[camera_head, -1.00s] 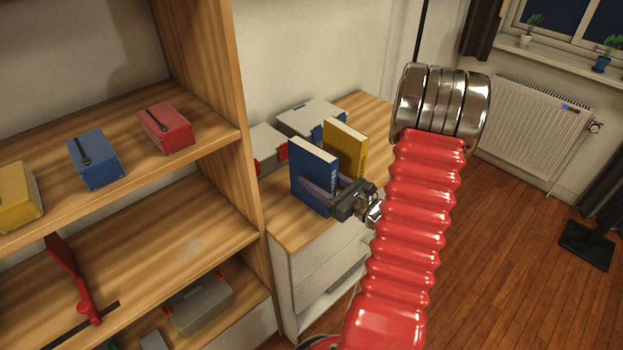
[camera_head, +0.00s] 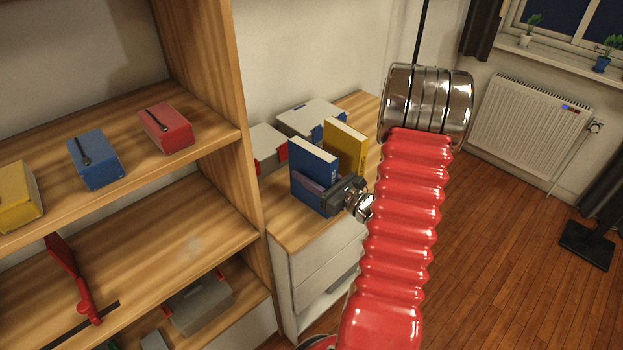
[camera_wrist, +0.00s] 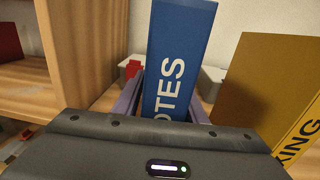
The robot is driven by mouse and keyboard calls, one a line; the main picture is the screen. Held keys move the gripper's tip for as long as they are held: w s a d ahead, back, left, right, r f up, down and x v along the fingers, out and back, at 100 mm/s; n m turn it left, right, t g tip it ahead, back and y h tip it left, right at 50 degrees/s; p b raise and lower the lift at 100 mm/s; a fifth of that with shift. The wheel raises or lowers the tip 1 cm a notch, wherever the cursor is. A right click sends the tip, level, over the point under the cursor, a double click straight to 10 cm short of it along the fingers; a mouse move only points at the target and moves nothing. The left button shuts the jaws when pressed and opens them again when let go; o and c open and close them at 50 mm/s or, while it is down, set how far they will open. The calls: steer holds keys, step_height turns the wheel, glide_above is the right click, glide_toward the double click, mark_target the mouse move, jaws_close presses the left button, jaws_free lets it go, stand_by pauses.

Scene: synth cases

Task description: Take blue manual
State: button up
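The blue manual (camera_head: 313,161) stands upright on top of the white cabinet with a wooden top. In the wrist view the blue manual (camera_wrist: 181,45) rises straight ahead, with "OTES" readable on its spine. My gripper (camera_head: 307,181) is level with the lower half of the manual. In the wrist view my gripper (camera_wrist: 168,92) has one purple finger on each side of the manual. The fingers look spread, with gaps beside the spine near their bases. Contact at the fingertips is hidden behind the manual.
A yellow manual (camera_head: 345,148) stands close to the right, also in the wrist view (camera_wrist: 262,85). Grey cases (camera_head: 312,118) lie behind. The wooden shelf upright (camera_wrist: 85,50) is close on the left. Shelves hold a blue box (camera_head: 94,159) and a red box (camera_head: 166,128).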

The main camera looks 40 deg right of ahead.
mark_target(309, 146)
jaws_close()
steer(key=shift+r, duration=0.2)
stand_by(0.5)
steer(key=shift+r, duration=4.9)
